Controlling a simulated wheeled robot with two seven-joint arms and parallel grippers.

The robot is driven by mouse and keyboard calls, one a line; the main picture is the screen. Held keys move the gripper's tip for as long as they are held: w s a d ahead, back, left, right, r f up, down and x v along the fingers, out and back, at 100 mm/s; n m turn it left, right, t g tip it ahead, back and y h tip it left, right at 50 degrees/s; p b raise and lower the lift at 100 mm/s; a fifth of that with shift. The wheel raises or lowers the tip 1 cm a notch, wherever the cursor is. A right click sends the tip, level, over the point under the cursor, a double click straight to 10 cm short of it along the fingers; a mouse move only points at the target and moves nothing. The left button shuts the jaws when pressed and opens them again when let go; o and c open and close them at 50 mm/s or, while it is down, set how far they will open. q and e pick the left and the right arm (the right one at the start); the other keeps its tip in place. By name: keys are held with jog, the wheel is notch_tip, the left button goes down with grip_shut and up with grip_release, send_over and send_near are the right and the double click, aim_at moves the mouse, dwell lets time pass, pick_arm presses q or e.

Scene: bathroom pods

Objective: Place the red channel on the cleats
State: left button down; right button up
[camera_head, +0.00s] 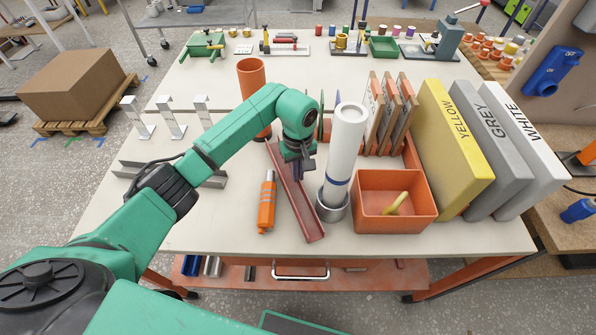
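The red channel (304,213) lies on the white tabletop, right of the orange bottle. It slants from the back left toward the front right. My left gripper (298,173) points down over the channel's upper half and hides part of it. I cannot tell whether its fingers touch or hold the channel. The cleats look like the metal Z-shaped brackets in a row at the left of the table: a left one (138,118), a middle one (171,119) and a right one (202,110). Nothing lies across them. My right gripper is out of view.
A grey metal channel (209,179) lies behind my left forearm. An orange cup (251,76) stands behind my arm. The front left tabletop is clear.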

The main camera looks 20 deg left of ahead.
pick_arm(q)
jog(key=c, duration=1)
grip_release()
jog(key=shift+f, duration=0.1)
jog(key=shift+c, duration=0.2)
